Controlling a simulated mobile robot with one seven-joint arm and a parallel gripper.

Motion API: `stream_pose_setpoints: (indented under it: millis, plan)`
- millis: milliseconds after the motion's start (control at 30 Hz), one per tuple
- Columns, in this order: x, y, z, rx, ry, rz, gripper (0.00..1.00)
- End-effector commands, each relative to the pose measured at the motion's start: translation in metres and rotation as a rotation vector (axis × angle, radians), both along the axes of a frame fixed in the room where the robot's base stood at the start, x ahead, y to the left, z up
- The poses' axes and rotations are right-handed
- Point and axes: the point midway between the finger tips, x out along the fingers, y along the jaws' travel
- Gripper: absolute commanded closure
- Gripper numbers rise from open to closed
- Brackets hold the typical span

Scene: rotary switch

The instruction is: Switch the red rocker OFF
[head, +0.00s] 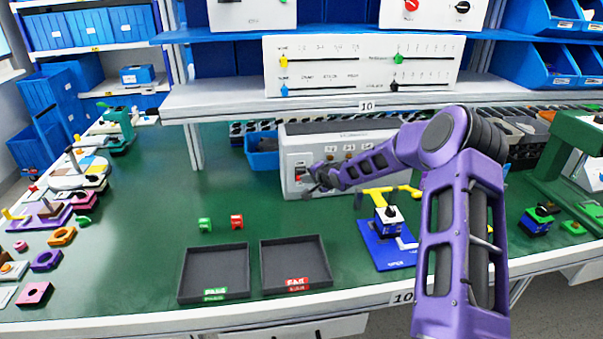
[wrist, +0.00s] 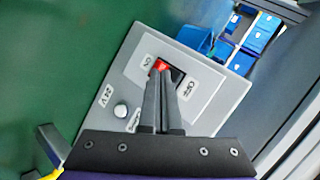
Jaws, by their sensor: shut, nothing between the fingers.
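The red rocker (wrist: 161,64) sits in a dark recess on the grey-white panel box (wrist: 217,111), between an ON label on its left and an OFF label on its right. Its red part shows at the ON side; the OFF side looks dark. In the head view the rocker (head: 299,171) is a small red patch at the left end of the box front. My gripper (wrist: 161,76) is shut and empty, its fingertips right at the rocker, covering part of it. I cannot tell whether they touch it. In the head view my gripper (head: 311,180) is at the box's left end.
A white knob (wrist: 120,111) with a 24V label is beside the rocker. A blue bin (head: 262,152) stands left of the box. Two dark trays (head: 183,278) lie in front.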

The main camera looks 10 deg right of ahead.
Motion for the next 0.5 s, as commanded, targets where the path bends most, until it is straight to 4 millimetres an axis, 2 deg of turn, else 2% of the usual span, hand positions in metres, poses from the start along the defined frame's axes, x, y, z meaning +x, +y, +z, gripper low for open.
stream_pose_setpoints:
  millis: [500]
  plan:
    - [0.0046, 0.0, 0.0021, 0.001, 0.002, 0.0, 1.0]
